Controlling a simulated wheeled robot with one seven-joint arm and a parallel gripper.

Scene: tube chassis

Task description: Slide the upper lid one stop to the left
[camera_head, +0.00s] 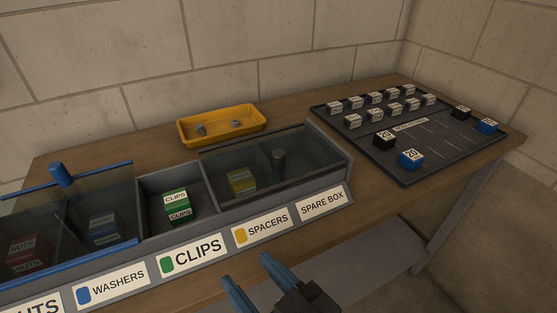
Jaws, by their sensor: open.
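A long grey box (146,243) with labelled compartments stands on the bench. A clear lid with blue edges (84,205) and a blue knob (62,174) covers the nuts and washers compartments. I cannot tell for sure which lid runs higher. My gripper (247,269) is open and empty in front of the box, below the spacers label, apart from both lids.
A yellow tray (221,138) with small grey parts stands behind the box. A dark board (449,150) at the right carries several labelled white blocks, black blocks and blue blocks. Brick walls close off the back. Bare wood (155,155) lies left of the tray.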

